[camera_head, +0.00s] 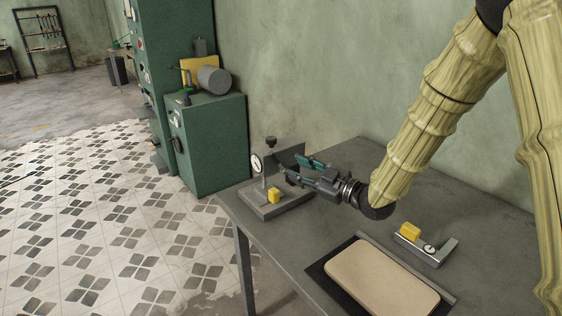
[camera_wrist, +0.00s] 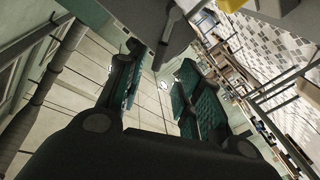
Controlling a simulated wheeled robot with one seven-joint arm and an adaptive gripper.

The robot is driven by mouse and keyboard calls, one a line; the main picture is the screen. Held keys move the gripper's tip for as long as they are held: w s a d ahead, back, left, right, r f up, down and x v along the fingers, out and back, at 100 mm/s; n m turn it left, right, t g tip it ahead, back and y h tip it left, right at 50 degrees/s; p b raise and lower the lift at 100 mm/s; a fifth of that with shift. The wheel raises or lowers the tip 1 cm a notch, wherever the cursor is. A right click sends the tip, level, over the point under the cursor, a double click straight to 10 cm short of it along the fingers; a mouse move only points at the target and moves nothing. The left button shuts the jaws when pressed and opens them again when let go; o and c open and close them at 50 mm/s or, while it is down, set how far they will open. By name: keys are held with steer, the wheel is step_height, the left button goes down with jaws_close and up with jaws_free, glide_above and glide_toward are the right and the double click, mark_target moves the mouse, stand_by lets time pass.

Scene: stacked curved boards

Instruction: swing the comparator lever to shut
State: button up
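The comparator stands on the far left corner of the grey table, with a flat grey base (camera_head: 280,208), a white-faced dial (camera_head: 256,163) and a black knob (camera_head: 271,142). A small yellow block (camera_head: 274,195) sits on its base. My gripper (camera_head: 299,170) reaches in from the right, with its teal-padded fingers beside the comparator's upright parts. In the wrist view my gripper (camera_wrist: 155,82) is open, its pads well apart. A dark rod (camera_wrist: 168,38), which looks like the lever, points in between the fingertips; I cannot tell whether it touches either pad.
A tan pad (camera_head: 382,278) on a black mat lies at the table's front. A grey gauge fixture (camera_head: 437,250) with a yellow block (camera_head: 410,231) lies right of it. A green machine cabinet (camera_head: 210,140) stands behind the table's left end. The green wall runs along the back.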

mark_target(277, 160)
steer(key=shift+p+x, duration=0.6)
steer(key=shift+x, duration=2.9)
jaws_close()
